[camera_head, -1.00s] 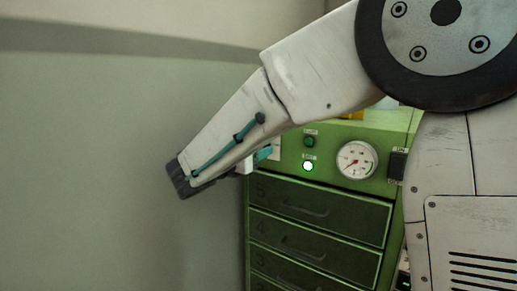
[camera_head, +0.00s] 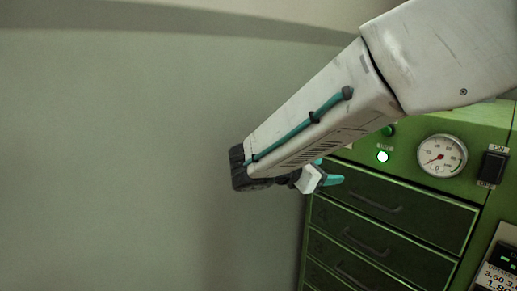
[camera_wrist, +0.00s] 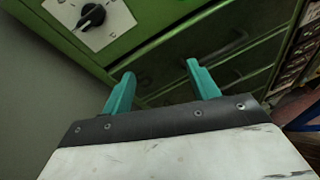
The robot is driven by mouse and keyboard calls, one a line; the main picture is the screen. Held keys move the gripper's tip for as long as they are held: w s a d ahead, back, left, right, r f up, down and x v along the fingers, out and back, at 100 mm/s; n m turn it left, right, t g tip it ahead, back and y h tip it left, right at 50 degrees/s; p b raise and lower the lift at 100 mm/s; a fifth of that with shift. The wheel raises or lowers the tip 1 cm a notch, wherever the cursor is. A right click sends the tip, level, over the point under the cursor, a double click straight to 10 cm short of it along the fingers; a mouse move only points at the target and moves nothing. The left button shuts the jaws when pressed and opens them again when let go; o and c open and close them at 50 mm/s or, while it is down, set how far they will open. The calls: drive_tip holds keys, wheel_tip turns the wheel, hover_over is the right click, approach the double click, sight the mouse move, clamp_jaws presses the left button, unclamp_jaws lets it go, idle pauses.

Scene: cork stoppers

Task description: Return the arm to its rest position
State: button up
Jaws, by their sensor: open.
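My gripper (camera_wrist: 160,88) has two teal fingers that stand apart in the wrist view, with nothing between them. In the head view my gripper (camera_head: 328,178) is partly hidden behind the end of my white arm, in front of the green drawer cabinet (camera_head: 450,212). The cabinet also shows in the wrist view (camera_wrist: 165,32), with its drawer fronts beyond the fingers. No cork stoppers are in view.
A dial knob (camera_wrist: 92,17) on a white plate shows in the wrist view. A bare wall (camera_head: 120,160) fills the left.

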drive_tip(key=s+d+f+m+g+y, duration=0.2)
drive_tip(key=s+m+y, duration=0.2)
drive_tip(key=s+m, duration=0.3)
drive_tip(key=s+d+f+m+g+y, duration=0.2)
drive_tip(key=s+m, duration=0.5)
drive_tip(key=s, duration=0.6)
drive_tip(key=s+d+f+m+g+y, duration=0.1)
drive_tip(key=s+d+m+y, duration=0.2)
drive_tip(key=s+m+y, duration=0.3)
drive_tip(key=s+y, duration=0.1)
drive_tip(key=s, duration=0.2)
drive_tip(key=shift+s+d+f+m+g, duration=0.3)
drive_tip(key=shift+s+f+m+g, duration=0.1)
